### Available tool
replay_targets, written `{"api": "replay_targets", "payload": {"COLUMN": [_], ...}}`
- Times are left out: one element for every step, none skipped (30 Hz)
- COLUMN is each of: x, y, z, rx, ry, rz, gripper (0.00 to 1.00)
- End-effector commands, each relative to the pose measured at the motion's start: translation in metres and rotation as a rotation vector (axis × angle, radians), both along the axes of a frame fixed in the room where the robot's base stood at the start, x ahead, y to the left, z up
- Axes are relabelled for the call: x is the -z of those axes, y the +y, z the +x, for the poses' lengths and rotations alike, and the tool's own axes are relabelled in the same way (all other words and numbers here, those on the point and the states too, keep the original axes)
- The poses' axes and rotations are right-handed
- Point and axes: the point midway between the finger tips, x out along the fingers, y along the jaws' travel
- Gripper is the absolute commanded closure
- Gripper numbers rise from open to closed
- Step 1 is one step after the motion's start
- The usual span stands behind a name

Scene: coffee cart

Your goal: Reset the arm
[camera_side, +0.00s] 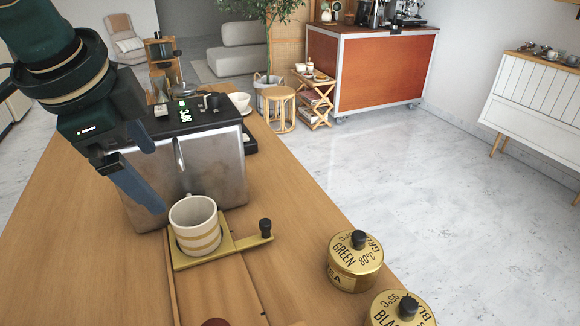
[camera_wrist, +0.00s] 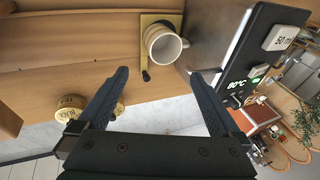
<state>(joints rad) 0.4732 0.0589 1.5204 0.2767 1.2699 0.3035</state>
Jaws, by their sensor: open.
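My gripper (camera_side: 152,168) is at the upper left in the side view, above the wooden counter and in front of the steel machine. Its fingers are apart with nothing between them; both fingers also show in the wrist view (camera_wrist: 160,98). A cream mug with tan bands (camera_side: 195,226) stands upright on a brass tray with a dark-knobbed handle (camera_side: 222,247), beside the machine. The mug (camera_wrist: 162,43) shows in the wrist view beyond the fingers, apart from them. The side view shows the gripper above and left of the mug, not touching it.
The steel machine with a lit display (camera_side: 215,155) stands close to my gripper. Brass tea tins, one marked green (camera_side: 356,268) and one marked black (camera_side: 400,312), stand at the counter's right edge. A white cup (camera_side: 239,102) is behind the machine. The wooden counter (camera_side: 105,265) is bare at left.

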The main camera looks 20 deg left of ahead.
Motion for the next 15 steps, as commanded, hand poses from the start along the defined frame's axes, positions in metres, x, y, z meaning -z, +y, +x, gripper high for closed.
{"api": "replay_targets", "payload": {"x": [-0.0001,-0.0002,-0.0002,-0.0002,-0.0002,-0.0003,-0.0003,-0.0003,-0.0003,-0.0004,-0.0006,-0.0014,-0.0026,-0.0041,-0.0069], "y": [0.0000,-0.0001,-0.0001,-0.0001,-0.0001,-0.0001,-0.0001,0.0000,0.0000,0.0000,-0.0001,-0.0003,-0.0006,-0.0008,-0.0012], "z": [0.0000,0.0000,0.0000,0.0000,0.0000,0.0000,0.0000,0.0000,0.0000,0.0000,-0.0001,-0.0003,-0.0005,-0.0009,-0.0021], "rx": [0.000,0.000,0.000,0.000,0.000,0.000,0.000,0.000,0.000,0.000,0.000,0.000,0.001,0.001,0.001], "ry": [0.000,0.000,0.000,0.000,0.000,0.000,0.000,0.000,0.000,0.000,-0.001,-0.001,-0.002,-0.003,-0.003], "rz": [0.000,0.000,0.000,0.000,0.000,0.000,0.000,0.000,0.000,0.000,-0.001,0.000,-0.001,-0.001,-0.001], "gripper": [0.00,0.00,0.00,0.00,0.00,0.00,0.00,0.00,0.00,0.00,0.00,0.00,0.00,0.00,0.00]}}
